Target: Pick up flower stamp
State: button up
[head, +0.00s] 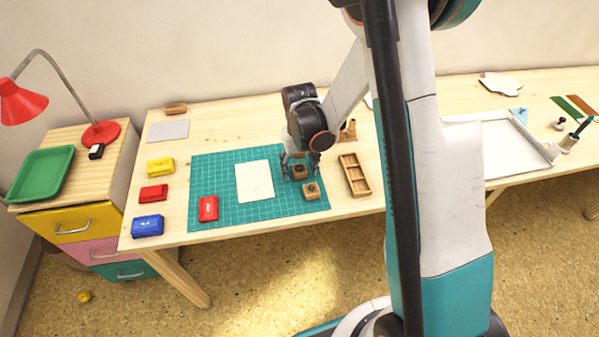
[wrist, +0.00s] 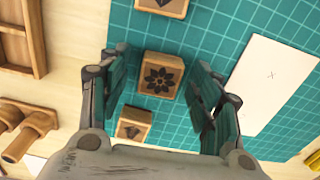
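The flower stamp (wrist: 160,77) is a wooden block with a dark flower mark on top, lying on the teal cutting mat in the wrist view. My gripper (wrist: 160,86) is open, with one finger on each side of this stamp and visible gaps between. In the head view my gripper (head: 299,166) reaches down over the mat at the flower stamp (head: 300,173). Another stamp (wrist: 164,6) lies above it in the wrist view, in the head view the nearer block (head: 311,192). A third stamp (wrist: 133,123) with a dark mark lies close to my gripper's palm.
A white paper (head: 254,181) and a red inkpad (head: 208,208) lie on the cutting mat (head: 230,222). A wooden compartment tray (head: 355,175) stands right of the mat. Yellow (head: 160,167), red (head: 153,194) and blue (head: 147,226) inkpads line the left side.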

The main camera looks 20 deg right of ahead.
aim_at(299, 168)
jog(key=c, duration=0.9)
jog(key=shift+r, duration=0.15)
notch_tip(299, 168, up, 20)
jog(key=p, duration=0.7)
